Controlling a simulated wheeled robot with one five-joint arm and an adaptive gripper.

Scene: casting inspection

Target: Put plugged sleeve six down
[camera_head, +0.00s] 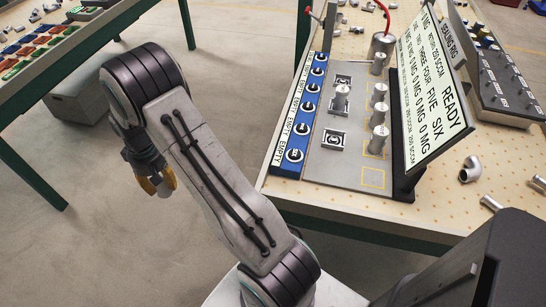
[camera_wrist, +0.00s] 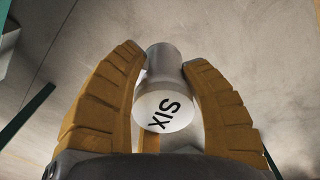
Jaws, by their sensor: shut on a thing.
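My gripper (camera_head: 160,184) hangs over the bare floor, left of the table with the sealing rig. In the wrist view its yellow fingers (camera_wrist: 162,57) are shut on plugged sleeve six (camera_wrist: 166,62), a silver cylinder whose pale end face reads SIX. In the head view only a small bit of the sleeve (camera_head: 164,191) shows. On the table, a grey plate (camera_head: 345,172) has a column of yellow outlined squares with several silver sleeves standing along it. The front yellow square (camera_head: 374,178) is bare.
A tilted sign (camera_head: 432,85) reading READY stands right of the sleeves. Loose pipe fittings (camera_head: 470,168) lie further right. Another table (camera_head: 75,50) with colored trays is at the upper left, a grey box beneath.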

